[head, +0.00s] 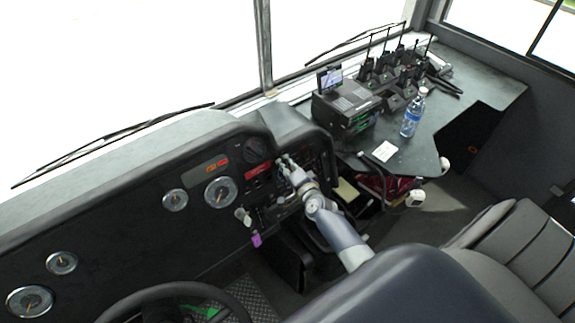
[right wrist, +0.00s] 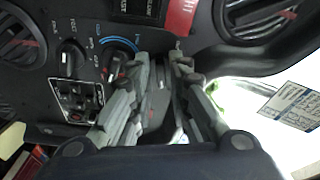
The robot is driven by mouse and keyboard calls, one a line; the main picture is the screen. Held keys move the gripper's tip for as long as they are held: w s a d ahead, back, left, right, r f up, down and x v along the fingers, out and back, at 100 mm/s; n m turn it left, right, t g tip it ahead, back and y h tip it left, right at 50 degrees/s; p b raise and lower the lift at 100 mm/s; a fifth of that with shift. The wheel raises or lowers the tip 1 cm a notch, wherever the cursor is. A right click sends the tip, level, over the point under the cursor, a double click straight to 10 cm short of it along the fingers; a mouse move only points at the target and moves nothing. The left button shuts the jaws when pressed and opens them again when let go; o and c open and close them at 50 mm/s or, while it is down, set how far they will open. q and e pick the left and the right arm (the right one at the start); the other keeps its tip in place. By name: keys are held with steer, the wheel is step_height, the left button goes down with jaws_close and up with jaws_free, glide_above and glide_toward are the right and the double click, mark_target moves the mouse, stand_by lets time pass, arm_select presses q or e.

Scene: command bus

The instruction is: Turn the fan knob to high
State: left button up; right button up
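The dark dash panel carries two round knobs in the right wrist view. One knob (right wrist: 72,57) has small white marks around it. The other knob (right wrist: 116,68) has a blue arc and a red mark, and the left finger of my right gripper partly covers it. The labels are too blurred to tell which is the fan knob. My right gripper (right wrist: 161,62) is open, with a gap between its fingers and nothing visibly held. In the head view my right gripper (head: 286,163) is at the dash panel and hides the knobs. My left gripper is not in view.
Round air vents (right wrist: 262,14) flank the controls, and a small switch plate (right wrist: 76,101) lies below the knobs. The steering wheel (head: 180,292) is at the lower left. A water bottle (head: 413,113) and a radio unit (head: 346,106) stand on the side counter (head: 455,108).

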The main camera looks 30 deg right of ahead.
steer(key=v, duration=1.2)
stand_by(0.4)
steer(key=s+a+f+n+g+y+b, duration=0.1)
steer(key=s+a+f+n+g, duration=0.2)
steer(key=f, duration=0.6)
steer(key=s+a+f+n+g+y+b, duration=0.1)
steer(key=s+a+f+n+b, duration=0.3)
steer(key=f, duration=0.6)
steer(key=s+a+f+n+g+y+p, duration=0.1)
steer(key=s+a+f+g, duration=0.1)
steer(key=s+f, duration=0.5)
steer(key=s+a+f+n+g+b, duration=0.1)
steer(key=s+f+n, duration=0.4)
steer(key=s+f, duration=0.5)
steer(key=s+a+f+n+g+b, duration=0.1)
steer(key=s+f+n+g, duration=0.4)
steer(key=s+f, duration=0.6)
steer(key=s+g+b, duration=0.1)
steer(key=s, duration=0.5)
steer(key=shift+n+g+h+b, duration=0.3)
steer(key=shift+b, duration=0.1)
steer(key=shift+f, duration=0.1)
